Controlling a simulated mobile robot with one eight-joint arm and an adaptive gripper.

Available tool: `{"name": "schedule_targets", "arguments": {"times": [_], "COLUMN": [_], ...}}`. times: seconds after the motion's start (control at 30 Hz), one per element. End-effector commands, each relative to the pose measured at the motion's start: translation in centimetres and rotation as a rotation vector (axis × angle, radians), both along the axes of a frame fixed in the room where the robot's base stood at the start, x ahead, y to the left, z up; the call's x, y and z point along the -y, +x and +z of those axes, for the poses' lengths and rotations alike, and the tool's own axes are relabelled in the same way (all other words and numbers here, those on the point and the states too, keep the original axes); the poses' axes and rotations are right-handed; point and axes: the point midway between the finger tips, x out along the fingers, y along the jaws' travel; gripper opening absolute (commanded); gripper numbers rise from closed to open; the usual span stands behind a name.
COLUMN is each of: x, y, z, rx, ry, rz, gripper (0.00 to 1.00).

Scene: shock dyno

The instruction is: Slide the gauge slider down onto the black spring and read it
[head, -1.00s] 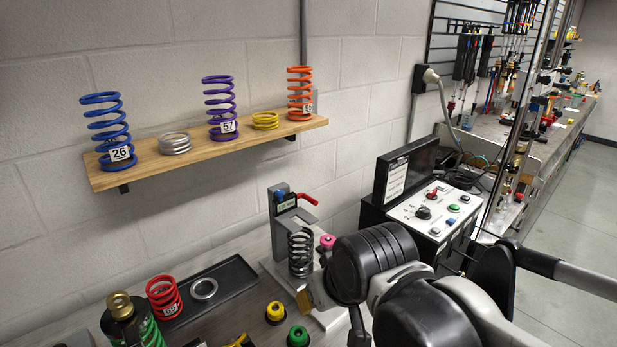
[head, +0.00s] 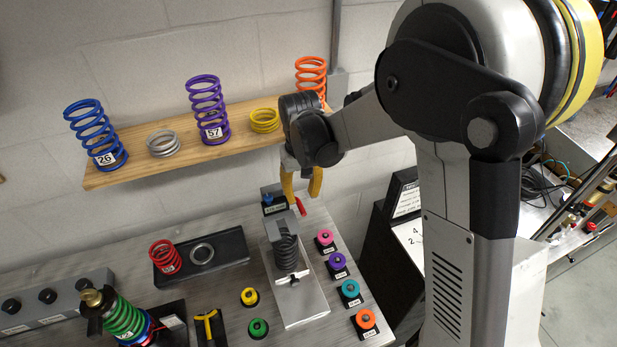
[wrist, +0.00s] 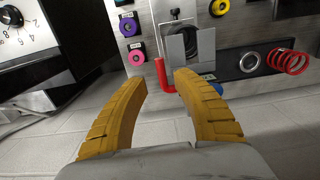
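The black spring (head: 288,250) stands upright on the light grey gauge base (head: 305,307). A grey plate (head: 281,227), which looks like the gauge slider, sits at its top; whether they touch is unclear. My gripper (head: 302,186) is behind and above the gauge, yellow fingers pointing down, apart and empty. In the wrist view my open fingers (wrist: 162,82) flank the end of the red lever (wrist: 161,75); the grey plate (wrist: 188,45) is beyond. I cannot make out any gauge reading.
A wooden shelf (head: 178,148) with several coloured springs is on the wall behind my gripper. Coloured knobs, including a pink one (head: 325,237), line the gauge's right side. A black tray (head: 230,246) with a red spring (head: 166,257) is to its left.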

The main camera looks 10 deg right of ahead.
Motion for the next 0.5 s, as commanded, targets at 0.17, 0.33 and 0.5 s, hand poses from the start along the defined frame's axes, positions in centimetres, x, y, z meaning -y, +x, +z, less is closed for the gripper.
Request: {"name": "schedule_targets", "arguments": {"times": [0.17, 0.33, 0.5], "x": [0.0, 0.0, 0.0], "y": [0.0, 0.0, 0.0], "z": [-1.5, -3.4, -5.7], "rx": [0.001, 0.002, 0.002], "ry": [0.000, 0.000, 0.000], "rz": [0.000, -0.001, -0.001], "gripper": [0.34, 0.34, 0.34]}}
